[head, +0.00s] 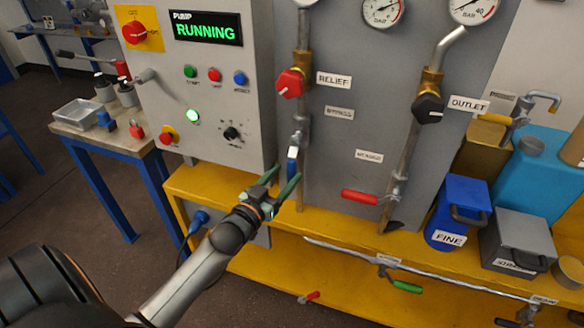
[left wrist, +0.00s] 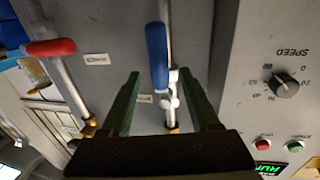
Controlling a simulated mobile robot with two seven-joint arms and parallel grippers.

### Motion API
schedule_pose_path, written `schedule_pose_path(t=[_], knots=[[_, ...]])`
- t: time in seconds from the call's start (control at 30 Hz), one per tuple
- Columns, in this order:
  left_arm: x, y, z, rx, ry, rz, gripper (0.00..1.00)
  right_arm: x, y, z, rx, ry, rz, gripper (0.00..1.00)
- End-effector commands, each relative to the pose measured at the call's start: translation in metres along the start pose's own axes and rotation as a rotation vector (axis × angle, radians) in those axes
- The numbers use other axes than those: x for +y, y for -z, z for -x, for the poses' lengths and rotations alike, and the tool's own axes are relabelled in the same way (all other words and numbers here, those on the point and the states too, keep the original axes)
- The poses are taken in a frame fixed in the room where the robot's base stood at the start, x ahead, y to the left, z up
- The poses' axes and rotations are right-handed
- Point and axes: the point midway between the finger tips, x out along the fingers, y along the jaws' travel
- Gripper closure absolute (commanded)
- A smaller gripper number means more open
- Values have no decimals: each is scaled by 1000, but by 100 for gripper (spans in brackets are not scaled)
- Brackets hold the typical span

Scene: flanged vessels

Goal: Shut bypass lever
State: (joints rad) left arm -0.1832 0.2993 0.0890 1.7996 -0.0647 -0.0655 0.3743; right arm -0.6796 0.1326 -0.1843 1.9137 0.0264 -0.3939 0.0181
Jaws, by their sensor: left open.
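The bypass lever (head: 291,167) has a blue handle. It hangs down along its vertical pipe, below the BYPASS label (head: 339,113). In the left wrist view, which is turned upside down, the blue handle (left wrist: 157,55) lies roughly in line with the pipe. My left gripper (head: 287,173) is open, with its green fingers on either side of the handle in the head view. In the left wrist view, the left gripper (left wrist: 159,76) has the handle between its fingertips, with gaps on both sides. My right gripper is not in view.
A yellow ledge (head: 235,188) runs below.

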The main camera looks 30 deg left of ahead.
Motion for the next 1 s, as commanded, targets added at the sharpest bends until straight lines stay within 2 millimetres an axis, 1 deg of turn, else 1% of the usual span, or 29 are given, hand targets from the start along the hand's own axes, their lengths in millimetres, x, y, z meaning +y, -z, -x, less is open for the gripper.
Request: schedule_pose_path(t=[0.03,0.1,0.2,0.3,0.4,0.67,0.77,1.0], knots=[[0,1,-9,2,0,0,38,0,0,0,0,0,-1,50],[0,1,-18,1,-1,0,38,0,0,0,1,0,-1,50],[0,0,-29,1,0,1,38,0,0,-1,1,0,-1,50],[0,0,-35,0,-1,0,38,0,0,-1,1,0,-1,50],[0,0,-38,-1,-1,0,38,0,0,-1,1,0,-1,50],[0,0,-39,-1,-1,0,38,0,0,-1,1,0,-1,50],[0,0,-39,-1,-1,0,48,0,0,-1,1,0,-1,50],[0,0,-39,-1,-1,0,75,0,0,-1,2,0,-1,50]])
